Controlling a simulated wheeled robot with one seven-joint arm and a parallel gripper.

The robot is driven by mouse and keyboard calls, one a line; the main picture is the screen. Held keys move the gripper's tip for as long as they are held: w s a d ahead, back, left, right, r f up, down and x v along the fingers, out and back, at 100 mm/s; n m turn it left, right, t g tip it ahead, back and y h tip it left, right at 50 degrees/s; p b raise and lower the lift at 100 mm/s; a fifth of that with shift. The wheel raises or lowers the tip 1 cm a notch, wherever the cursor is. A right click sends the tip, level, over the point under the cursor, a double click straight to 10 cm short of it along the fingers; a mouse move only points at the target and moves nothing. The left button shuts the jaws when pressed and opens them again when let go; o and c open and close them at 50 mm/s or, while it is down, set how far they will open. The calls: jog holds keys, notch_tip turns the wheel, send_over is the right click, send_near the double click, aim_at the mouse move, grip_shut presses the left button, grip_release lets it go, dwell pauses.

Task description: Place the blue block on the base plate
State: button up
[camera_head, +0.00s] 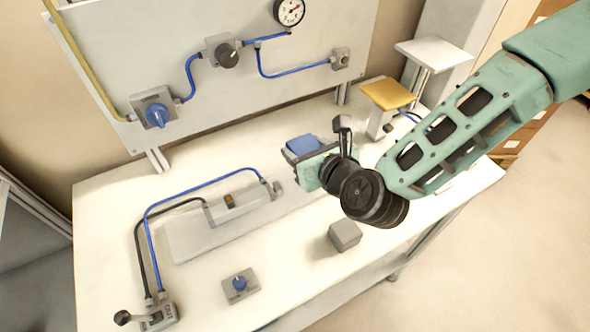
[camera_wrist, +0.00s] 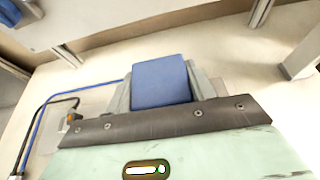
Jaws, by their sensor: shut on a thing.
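A blue block (camera_head: 304,144) is between the jaws of my gripper (camera_head: 308,154), above the back right part of the table. In the wrist view the blue block (camera_wrist: 160,82) fills the space between the two grey fingers of my gripper (camera_wrist: 160,97). A pale flat plate (camera_head: 187,249), which looks like the base plate, lies on the table to the left of and below my gripper in the head view. My gripper and wrist hide part of the table beneath the block, so the gap below it cannot be told.
A grey block (camera_head: 344,235) and a blue-knob box (camera_head: 239,285) stand near the table's front. Blue and black cables (camera_head: 148,225) loop at the left from a lever box (camera_head: 158,316). A yellow-topped stand (camera_head: 388,94) is at the back right. An upright panel (camera_head: 130,50) closes the back.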

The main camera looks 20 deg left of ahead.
jog(key=shift+f+p, duration=0.7)
jog(key=shift+f, duration=2.9)
jog(key=shift+f, duration=0.15)
jog(key=o, duration=1.2)
